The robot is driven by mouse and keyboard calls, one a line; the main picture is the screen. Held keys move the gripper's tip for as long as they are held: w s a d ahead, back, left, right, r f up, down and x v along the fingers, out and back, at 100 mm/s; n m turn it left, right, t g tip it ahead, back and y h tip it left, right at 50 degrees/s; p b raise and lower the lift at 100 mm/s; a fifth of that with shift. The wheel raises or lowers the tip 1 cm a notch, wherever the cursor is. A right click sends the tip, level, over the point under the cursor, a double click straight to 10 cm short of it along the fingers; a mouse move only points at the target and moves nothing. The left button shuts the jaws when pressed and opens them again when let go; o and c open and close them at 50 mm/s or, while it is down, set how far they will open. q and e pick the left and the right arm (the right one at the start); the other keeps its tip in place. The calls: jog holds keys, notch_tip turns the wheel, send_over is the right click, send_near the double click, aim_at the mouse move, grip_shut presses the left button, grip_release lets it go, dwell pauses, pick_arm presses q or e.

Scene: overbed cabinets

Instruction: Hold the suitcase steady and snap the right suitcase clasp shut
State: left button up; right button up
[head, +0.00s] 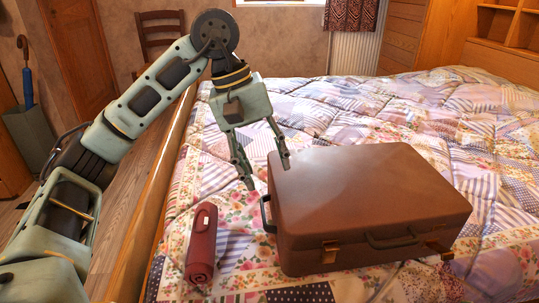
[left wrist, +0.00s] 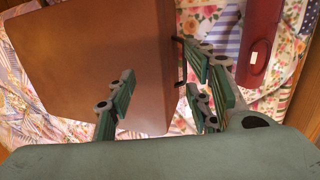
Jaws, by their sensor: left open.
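The brown suitcase (head: 375,195) lies flat on the bed with its lid down. Its front face carries a dark handle (head: 392,240), a left clasp (head: 329,251) and a right clasp (head: 438,248). The right clasp seems to stick out from the front, but it is too small to be sure of its state. My left gripper (head: 267,174) is open and empty above the suitcase's left back corner, near the dark side handle (head: 266,214). In the left wrist view its spread fingers (left wrist: 160,95) show over the suitcase lid (left wrist: 90,60) and its edge. My right gripper is not in view.
A rolled dark red bundle (head: 201,243) lies left of the suitcase on the patchwork quilt (head: 430,110). The wooden bed rail (head: 150,200) runs along the left. A chair (head: 160,35) and an umbrella stand (head: 30,130) stand beyond. The quilt behind the suitcase is clear.

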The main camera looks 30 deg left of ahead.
aim_at(282, 194)
pick_arm(q)
jog(key=shift+t, duration=0.4)
jog(key=x, duration=0.7)
jog(key=shift+w+d+r, duration=0.15)
jog(key=shift+w+d, duration=0.15)
jog(key=shift+d, duration=0.1)
jog(key=shift+c, duration=0.4)
jog(key=c, duration=0.6)
jog(key=shift+s, duration=0.1)
grip_shut()
jog(key=shift+s, duration=0.1)
